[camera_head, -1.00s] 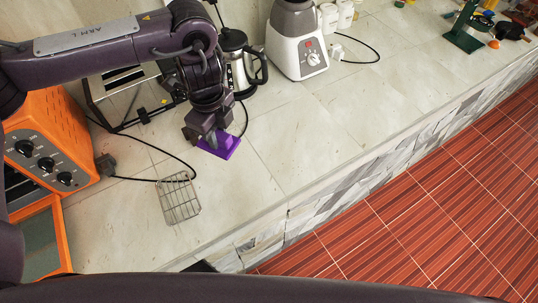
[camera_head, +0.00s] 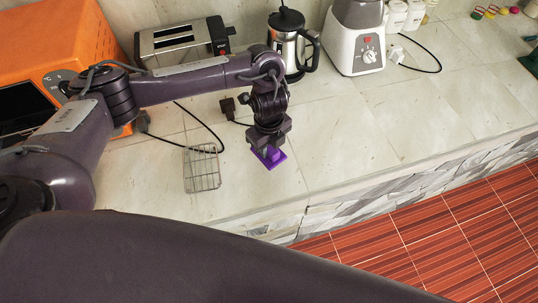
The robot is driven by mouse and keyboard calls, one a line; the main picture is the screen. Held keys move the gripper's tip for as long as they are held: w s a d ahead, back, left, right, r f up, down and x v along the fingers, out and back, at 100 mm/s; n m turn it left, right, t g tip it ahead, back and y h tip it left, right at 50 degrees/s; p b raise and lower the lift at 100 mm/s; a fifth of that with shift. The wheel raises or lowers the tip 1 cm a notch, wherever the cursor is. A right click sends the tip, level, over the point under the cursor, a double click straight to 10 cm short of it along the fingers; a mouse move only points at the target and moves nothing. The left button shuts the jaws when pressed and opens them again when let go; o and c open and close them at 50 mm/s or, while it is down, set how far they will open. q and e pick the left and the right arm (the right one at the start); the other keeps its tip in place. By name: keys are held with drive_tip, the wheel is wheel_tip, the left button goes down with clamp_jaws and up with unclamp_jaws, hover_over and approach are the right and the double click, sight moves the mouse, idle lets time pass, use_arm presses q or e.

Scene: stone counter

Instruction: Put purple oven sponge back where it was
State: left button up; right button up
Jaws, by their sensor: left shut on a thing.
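The purple sponge (camera_head: 272,160) is in my left gripper (camera_head: 268,150), low over the stone counter to the right of the wire rack. The gripper is shut on it and covers its upper part. I cannot tell whether the sponge touches the counter. The orange oven (camera_head: 58,48) stands at the back left, partly hidden behind my left arm. My right gripper is not in view; a large dark arm link of mine fills the bottom of the view.
A metal wire rack (camera_head: 202,168) lies on the counter left of the sponge. A toaster (camera_head: 182,42), a kettle (camera_head: 287,44) and a blender base (camera_head: 355,40) stand along the back. Black cords lie nearby. The counter (camera_head: 350,145) right of the sponge is clear, up to its front edge.

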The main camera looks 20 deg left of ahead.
sight(269, 155)
use_arm(q)
wheel_tip(269, 155, down, 3)
drive_tip(key=shift+s+f+b, duration=0.1)
drive_tip(key=shift+f+b, duration=0.1)
drive_tip(key=shift+b, duration=0.4)
drive_tip(key=shift+f, duration=0.5)
drive_tip(key=shift+f, duration=0.15)
drive_tip(key=o, duration=1)
drive_tip(key=shift+c, duration=0.2)
wheel_tip(269, 155, up, 11)
drive_tip(key=shift+r+p, duration=0.15)
drive_tip(key=shift+p, duration=1.05)
drive_tip(key=shift+r, duration=0.55)
